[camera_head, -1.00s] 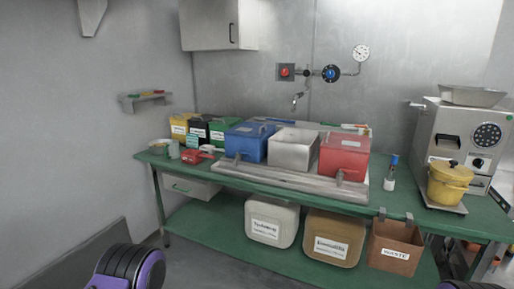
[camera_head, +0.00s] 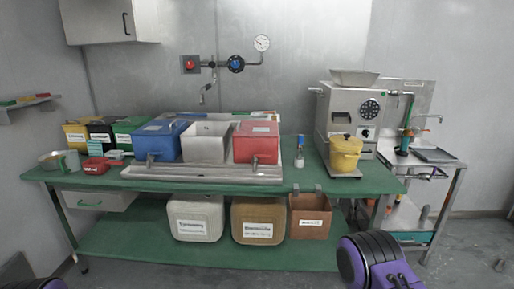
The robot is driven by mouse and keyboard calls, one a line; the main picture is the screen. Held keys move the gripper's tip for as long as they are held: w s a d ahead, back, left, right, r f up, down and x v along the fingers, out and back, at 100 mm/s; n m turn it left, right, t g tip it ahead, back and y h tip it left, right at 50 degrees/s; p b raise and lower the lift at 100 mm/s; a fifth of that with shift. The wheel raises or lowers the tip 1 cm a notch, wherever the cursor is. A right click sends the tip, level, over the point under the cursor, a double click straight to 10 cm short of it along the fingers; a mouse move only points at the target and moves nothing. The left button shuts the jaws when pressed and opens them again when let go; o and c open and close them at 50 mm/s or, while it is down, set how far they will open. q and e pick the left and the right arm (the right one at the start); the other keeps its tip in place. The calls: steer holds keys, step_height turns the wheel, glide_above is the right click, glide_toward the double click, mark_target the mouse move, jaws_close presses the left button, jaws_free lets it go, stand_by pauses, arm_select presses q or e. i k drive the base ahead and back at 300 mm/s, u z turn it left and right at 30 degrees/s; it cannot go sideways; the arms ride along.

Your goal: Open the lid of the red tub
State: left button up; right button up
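The red tub (camera_head: 255,145) stands on a grey tray (camera_head: 205,174) on the green table, at the right end of a row of tubs. Its red lid (camera_head: 256,129) lies flat on top and looks shut. A small tap sits at the tub's lower front. Purple and black parts of my arms show at the bottom right and the bottom left corner. Neither gripper's fingers are visible.
The green table (camera_head: 292,183) has a yellow pot (camera_head: 345,153) and a grinder machine (camera_head: 352,118) at right. A small blue-capped bottle (camera_head: 299,152) stands just right of the red tub. Bins and a waste box (camera_head: 309,216) are below. Floor in front is clear.

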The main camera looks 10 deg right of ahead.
mark_target(243, 128)
steer(key=z, duration=0.4)
steer(key=i, duration=0.95)
steer(key=z, duration=0.45)
